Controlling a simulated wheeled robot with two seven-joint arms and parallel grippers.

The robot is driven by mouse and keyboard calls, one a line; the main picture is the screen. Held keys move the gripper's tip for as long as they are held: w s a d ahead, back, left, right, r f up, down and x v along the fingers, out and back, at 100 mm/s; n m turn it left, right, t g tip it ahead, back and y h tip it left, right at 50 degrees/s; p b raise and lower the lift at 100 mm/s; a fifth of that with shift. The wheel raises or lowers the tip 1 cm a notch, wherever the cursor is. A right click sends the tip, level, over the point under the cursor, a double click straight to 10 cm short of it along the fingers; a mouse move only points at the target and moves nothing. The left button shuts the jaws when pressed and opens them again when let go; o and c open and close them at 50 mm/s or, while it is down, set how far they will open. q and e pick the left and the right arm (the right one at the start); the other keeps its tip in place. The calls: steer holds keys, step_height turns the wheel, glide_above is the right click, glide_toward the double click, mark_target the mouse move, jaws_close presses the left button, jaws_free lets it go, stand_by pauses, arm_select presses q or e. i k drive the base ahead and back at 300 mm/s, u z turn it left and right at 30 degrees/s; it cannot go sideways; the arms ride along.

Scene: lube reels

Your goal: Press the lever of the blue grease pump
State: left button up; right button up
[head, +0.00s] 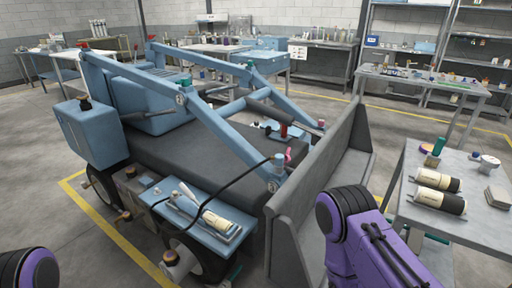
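A blue grease-pump unit (199,222) sits on the near side of the blue loader, above the front wheel. It has a flat blue plate with a cream and black cylinder (219,222) lying on it. A thin pale lever (189,193) rises at a slant from the unit, and a black hose arches from it towards the loader's arm. Neither of my grippers shows. Only purple and black links of my arms appear, at the lower left corner and at the lower right, both apart from the pump.
The loader's grey bucket (322,190) stands between the pump and my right arm. A grey table (459,220) at right holds cream and black cartridges (438,199) and small items. Open floor lies left of the loader, beyond the yellow line. Benches and shelves stand behind.

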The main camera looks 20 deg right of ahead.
mark_target(181, 185)
steer(key=u, duration=0.05)
steer(key=k, duration=0.5)
steer(key=u, duration=0.25)
steer(key=i, duration=0.8)
steer(key=z, duration=0.75)
steer(key=i, duration=0.45)
steer(key=z, duration=0.45)
